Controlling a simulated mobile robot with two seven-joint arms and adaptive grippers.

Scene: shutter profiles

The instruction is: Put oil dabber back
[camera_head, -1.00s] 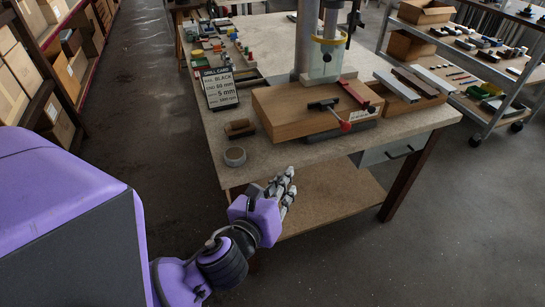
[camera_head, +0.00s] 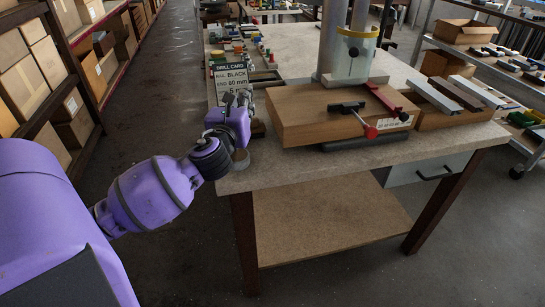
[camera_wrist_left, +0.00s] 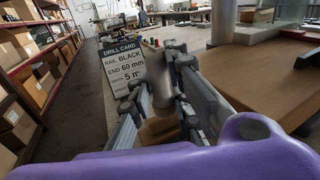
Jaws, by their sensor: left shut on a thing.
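My left gripper (camera_head: 236,98) is above the front left corner of the workbench (camera_head: 290,178), in front of the drill card. In the left wrist view its fingers (camera_wrist_left: 165,88) are shut around a pale, upright, roughly cylindrical thing (camera_wrist_left: 161,84), which I take to be the oil dabber. The fingers hide much of it, and the head view hardly shows it. My right gripper is not in view.
The drill card (camera_head: 231,78) stands at the left edge. A wooden block (camera_head: 310,115) under the drill column (camera_head: 333,40) bears a red-knobbed clamp (camera_head: 369,131), right of the gripper. Profiles (camera_head: 455,92) lie further right. Box shelves (camera_head: 50,70) line the left; the aisle floor is clear.

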